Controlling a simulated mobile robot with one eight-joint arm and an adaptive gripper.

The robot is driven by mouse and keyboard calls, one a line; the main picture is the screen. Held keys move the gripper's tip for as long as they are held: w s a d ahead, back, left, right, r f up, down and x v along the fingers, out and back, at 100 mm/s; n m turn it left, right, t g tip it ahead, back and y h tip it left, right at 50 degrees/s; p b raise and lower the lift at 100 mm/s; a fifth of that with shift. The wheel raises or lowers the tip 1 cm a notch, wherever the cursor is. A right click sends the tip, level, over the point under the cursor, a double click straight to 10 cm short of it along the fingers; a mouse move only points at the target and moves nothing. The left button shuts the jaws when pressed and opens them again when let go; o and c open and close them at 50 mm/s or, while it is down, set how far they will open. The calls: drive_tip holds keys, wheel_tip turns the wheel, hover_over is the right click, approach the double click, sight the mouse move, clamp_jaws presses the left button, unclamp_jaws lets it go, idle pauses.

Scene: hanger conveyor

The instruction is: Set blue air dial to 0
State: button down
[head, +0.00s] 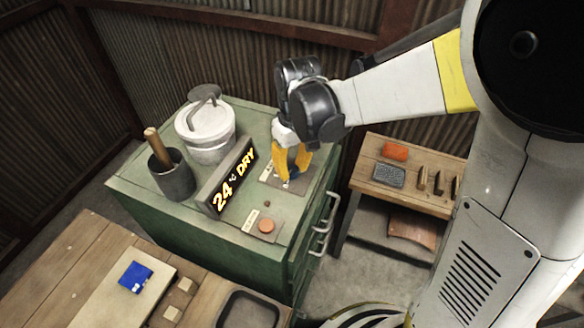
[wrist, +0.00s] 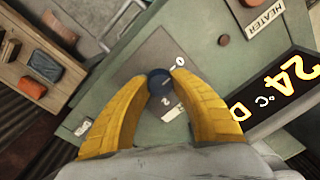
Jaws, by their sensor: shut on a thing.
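The blue air dial (wrist: 160,84) sits on a grey plate (wrist: 152,52) on the green cabinet top. A white "0" label (wrist: 179,62) lies above right of it and a "2" label (wrist: 172,112) below it in the wrist view. My gripper (wrist: 160,80) has its yellow fingertips closed on the dial from both sides. In the head view my gripper (head: 287,178) points down at the plate, and its fingers mostly hide the dial.
The cabinet (head: 150,205) also bears a lit display (head: 232,182) reading 24 °C DRY beside my gripper, a lidded white pot (head: 206,130), a dark cup (head: 171,178) with a wooden handle and an orange button (head: 267,225). A wooden bench (head: 365,172) stands right.

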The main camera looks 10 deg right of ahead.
sight(294, 168)
drive_tip(key=c, duration=1)
unclamp_jaws()
drive_tip(key=shift+c, duration=0.2)
drive_tip(key=shift+r, duration=0.1)
wheel_tip(294, 168, up, 12)
drive_tip(key=shift+d, duration=0.3)
drive_tip(key=shift+w, duration=0.1)
drive_tip(key=s+d+f+m+t+b, duration=0.2)
drive_tip(key=s+d+f+t+b, duration=0.1)
drive_tip(key=f+b, duration=0.5)
drive_tip(key=s+d+f+m+t+b, duration=0.2)
drive_tip(key=s+d+f+t+b, duration=0.2)
drive_tip(key=s+d+f+b, duration=0.2)
wheel_tip(294, 168, down, 2)
drive_tip(key=shift+s+f+m+h+b, duration=0.3)
drive_tip(key=shift+s+m+b, duration=0.1)
drive_tip(key=shift+s+b, duration=0.6)
